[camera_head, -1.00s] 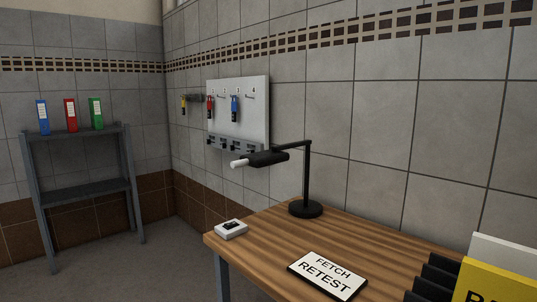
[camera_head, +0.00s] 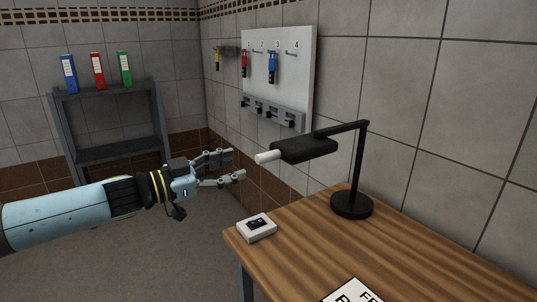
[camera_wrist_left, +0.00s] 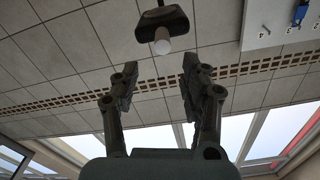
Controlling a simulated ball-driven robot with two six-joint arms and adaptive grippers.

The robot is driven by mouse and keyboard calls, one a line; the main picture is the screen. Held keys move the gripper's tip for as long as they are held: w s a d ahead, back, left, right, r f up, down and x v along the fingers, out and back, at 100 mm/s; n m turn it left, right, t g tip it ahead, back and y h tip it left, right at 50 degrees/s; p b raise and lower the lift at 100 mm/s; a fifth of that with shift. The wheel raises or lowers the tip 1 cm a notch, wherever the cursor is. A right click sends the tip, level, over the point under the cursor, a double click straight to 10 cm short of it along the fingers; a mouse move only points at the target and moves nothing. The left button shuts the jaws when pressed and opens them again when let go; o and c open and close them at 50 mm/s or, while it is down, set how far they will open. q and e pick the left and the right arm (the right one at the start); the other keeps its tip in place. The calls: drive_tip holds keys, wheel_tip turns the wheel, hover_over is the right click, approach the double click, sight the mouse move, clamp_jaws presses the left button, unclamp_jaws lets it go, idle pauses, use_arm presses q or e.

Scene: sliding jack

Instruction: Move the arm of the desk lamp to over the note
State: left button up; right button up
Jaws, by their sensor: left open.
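The black desk lamp (camera_head: 351,206) stands on the wooden table, its arm reaching left from the post. Its head (camera_head: 308,149) has a white handle (camera_head: 268,157) on the left end. The note (camera_head: 354,293), white with black letters, lies on the table in front, cut off by the bottom edge. My left gripper (camera_head: 239,164) is open and empty, just left of the handle and apart from it, fingers pointing towards it. In the left wrist view the white handle (camera_wrist_left: 161,43) and dark lamp head show beyond the open fingers. My right gripper is not in view.
A small white box with a black top (camera_head: 257,227) sits on the near-left corner of the table (camera_head: 310,250). A key board (camera_head: 290,65) hangs on the wall behind. A shelf (camera_head: 110,90) with three binders stands at the back left.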

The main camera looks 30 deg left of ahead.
sight(257, 160)
use_arm(q)
drive_tip(key=x, duration=0.3)
drive_tip(key=shift+w+a+p, duration=0.15)
drive_tip(key=shift+w+p, duration=0.15)
drive_tip(key=p+x, duration=0.1)
drive_tip(key=x, duration=0.4)
drive_tip(key=shift+w+f, duration=0.1)
drive_tip(key=shift+w, duration=0.35)
drive_tip(key=shift+d, duration=0.25)
drive_tip(key=shift+c, duration=0.2)
clamp_jaws()
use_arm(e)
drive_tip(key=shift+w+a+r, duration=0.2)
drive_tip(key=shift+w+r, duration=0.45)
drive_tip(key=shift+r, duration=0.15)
